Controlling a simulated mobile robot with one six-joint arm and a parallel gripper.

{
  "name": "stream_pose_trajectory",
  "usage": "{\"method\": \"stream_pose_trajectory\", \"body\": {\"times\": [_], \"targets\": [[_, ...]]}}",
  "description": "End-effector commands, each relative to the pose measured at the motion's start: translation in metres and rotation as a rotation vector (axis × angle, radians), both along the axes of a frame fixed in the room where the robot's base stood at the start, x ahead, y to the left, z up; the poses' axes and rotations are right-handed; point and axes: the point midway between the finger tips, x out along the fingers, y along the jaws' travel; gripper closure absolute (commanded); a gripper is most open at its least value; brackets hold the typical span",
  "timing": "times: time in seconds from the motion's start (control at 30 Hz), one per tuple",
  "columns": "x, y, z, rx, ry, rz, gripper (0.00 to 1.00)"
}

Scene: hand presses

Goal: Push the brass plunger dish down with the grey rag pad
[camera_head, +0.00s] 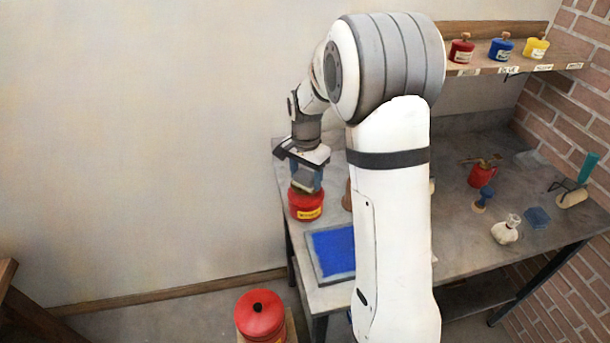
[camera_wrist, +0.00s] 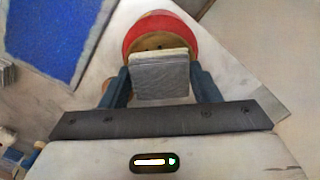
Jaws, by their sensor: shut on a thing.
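My gripper (camera_head: 307,177) is shut on the grey rag pad (camera_wrist: 162,80), which sits between its two fingers in the wrist view. The pad also shows in the head view (camera_head: 303,182), just over the red can (camera_head: 307,206) with a yellow label at the table's left end. The can's red rim (camera_wrist: 160,21) shows beyond the pad in the wrist view. The brass plunger dish (camera_wrist: 158,43) shows inside that rim, its near part hidden by the pad. I cannot tell whether the pad touches the dish.
A blue-topped tray (camera_head: 330,250) lies in front of the can. A red lidded can (camera_head: 260,313) stands lower, near the floor. The table's right part holds a red pot (camera_head: 482,174), a white flask (camera_head: 506,230) and a blue sponge (camera_head: 537,217). My arm hides the table's middle.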

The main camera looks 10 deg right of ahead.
Motion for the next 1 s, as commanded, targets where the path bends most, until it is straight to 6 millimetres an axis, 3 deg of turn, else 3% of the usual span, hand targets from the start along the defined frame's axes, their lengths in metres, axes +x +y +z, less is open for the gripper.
{"method": "stream_pose_trajectory", "body": {"times": [0.43, 1.0], "targets": [[-0.001, 0.000, 0.002, 0.000, 0.004, 0.000, 0.62], [0.000, 0.000, 0.048, 0.000, 0.000, 0.000, 0.62]]}}
